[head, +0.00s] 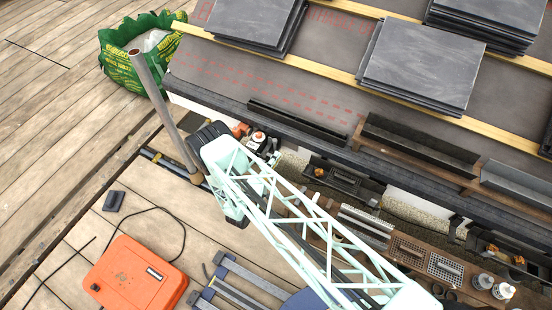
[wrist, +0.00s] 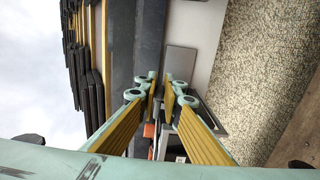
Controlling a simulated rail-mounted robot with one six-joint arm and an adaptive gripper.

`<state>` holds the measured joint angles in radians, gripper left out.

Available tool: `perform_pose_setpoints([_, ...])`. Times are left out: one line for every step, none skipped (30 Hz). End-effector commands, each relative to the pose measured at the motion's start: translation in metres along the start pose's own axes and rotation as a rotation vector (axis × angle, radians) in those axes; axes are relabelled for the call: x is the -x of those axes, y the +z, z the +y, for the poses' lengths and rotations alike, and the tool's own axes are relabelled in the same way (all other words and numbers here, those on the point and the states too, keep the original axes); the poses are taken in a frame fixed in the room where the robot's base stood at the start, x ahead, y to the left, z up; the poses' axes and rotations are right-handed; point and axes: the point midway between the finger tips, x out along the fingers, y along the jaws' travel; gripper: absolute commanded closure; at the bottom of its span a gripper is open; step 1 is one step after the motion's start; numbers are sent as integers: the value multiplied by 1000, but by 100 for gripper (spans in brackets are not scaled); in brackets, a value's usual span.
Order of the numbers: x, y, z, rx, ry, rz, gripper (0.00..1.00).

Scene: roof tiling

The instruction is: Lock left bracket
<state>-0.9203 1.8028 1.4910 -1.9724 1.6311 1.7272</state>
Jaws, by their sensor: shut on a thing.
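The left bracket (head: 258,139) shows partly in the head view at the roof's lower left edge, with orange and pale parts; my arm hides some of it. In the wrist view my gripper (wrist: 161,92) points at the wall below the eave, its yellow-padded fingers close together. It is shut on a narrow dark part of the bracket between the fingers. An orange piece (wrist: 149,130) shows between the fingers, beside a grey metal frame. A grey plate (wrist: 180,62) lies just beyond the fingertips. The fingers hide much of the bracket, so its lock state cannot be told.
Slate stacks (head: 422,68) rest on the roof battens above. A grey pole (head: 162,110) stands upright left of the arm, near a green bag (head: 110,60). An orange case (head: 135,278) lies on the deck. Pebbledash wall (wrist: 265,75) fills the wrist view's right.

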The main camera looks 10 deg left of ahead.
Motion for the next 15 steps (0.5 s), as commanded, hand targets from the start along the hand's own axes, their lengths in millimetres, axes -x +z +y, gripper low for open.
perform_pose_setpoints([0, 0, 0, 0, -1, 0, 100])
perform_pose_setpoints([0, 0, 0, 0, -1, 0, 100])
perform_pose_setpoints([0, 0, -1, 1, -1, 0, 91])
perform_pose_setpoints([0, 0, -1, 1, -1, 0, 88])
perform_pose_setpoints([0, 0, -1, 1, -1, 0, 86])
perform_pose_setpoints([0, 0, 0, 1, -1, 0, 82])
perform_pose_setpoints([0, 0, 0, 1, -1, 0, 79])
perform_pose_setpoints([0, 0, 0, 1, -1, 0, 78])
perform_pose_setpoints([0, 0, 0, 1, -1, 0, 78])
perform_pose_setpoints([0, 0, 0, 1, -1, 0, 78])
perform_pose_setpoints([0, 0, 0, 1, -1, 0, 78])
perform_pose_setpoints([0, 0, 0, 1, -1, 0, 78])
perform_pose_setpoints([0, 0, 0, 1, -1, 0, 78])
perform_pose_setpoints([0, 0, 0, 1, -1, 0, 78])
perform_pose_setpoints([0, 0, 0, 1, -1, 0, 78])
